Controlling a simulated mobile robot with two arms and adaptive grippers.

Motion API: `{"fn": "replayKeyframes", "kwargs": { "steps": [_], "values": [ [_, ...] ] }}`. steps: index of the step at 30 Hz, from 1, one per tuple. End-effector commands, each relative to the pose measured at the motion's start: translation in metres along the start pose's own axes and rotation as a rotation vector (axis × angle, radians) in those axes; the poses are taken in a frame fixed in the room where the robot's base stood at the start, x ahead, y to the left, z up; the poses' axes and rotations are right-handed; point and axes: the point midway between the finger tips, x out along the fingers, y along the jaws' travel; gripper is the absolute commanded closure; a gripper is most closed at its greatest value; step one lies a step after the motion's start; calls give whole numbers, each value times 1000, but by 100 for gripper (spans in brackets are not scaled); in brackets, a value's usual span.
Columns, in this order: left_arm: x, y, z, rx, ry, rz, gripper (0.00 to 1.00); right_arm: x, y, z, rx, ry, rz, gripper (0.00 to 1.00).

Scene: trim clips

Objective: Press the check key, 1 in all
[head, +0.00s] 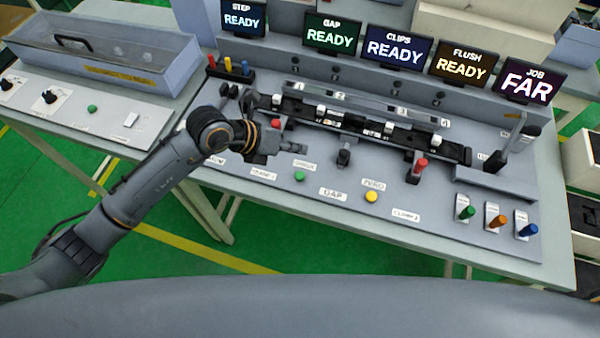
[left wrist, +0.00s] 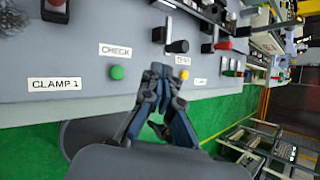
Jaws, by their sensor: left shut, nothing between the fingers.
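The check key is a round green button (head: 299,176) on the sloped grey panel, just below its CHECK label. In the left wrist view the green check key (left wrist: 117,72) shows left of the fingertips, below the CHECK label (left wrist: 115,50). My left gripper (head: 298,149) is shut and empty. In the head view its fingertips are above the key in the picture, apart from it. In the left wrist view the shut fingertips (left wrist: 161,70) lie between the green key and the yellow button. My right gripper is not in view.
A yellow button (head: 371,197) by the ZERO label and a black-handled lever (head: 343,157) are right of the check key. A red clamp handle (head: 420,166) stands farther right. Behind is the clip rail (head: 375,130). Screens show READY, except the JOB screen (head: 528,82), which reads FAR.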

Motion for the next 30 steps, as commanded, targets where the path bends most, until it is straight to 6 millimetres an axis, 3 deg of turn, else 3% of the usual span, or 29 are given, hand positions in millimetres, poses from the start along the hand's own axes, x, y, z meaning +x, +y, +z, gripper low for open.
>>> {"fn": "replayKeyframes", "kwargs": {
  "steps": [8, 21, 30],
  "values": [
    [12, 8, -9, 0, 0, -2, 100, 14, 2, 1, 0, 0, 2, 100],
    [54, 38, -39, -1, 0, -2, 100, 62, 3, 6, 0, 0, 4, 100],
    [62, 44, -45, 0, -1, -3, 100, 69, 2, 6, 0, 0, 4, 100]
  ]
}}
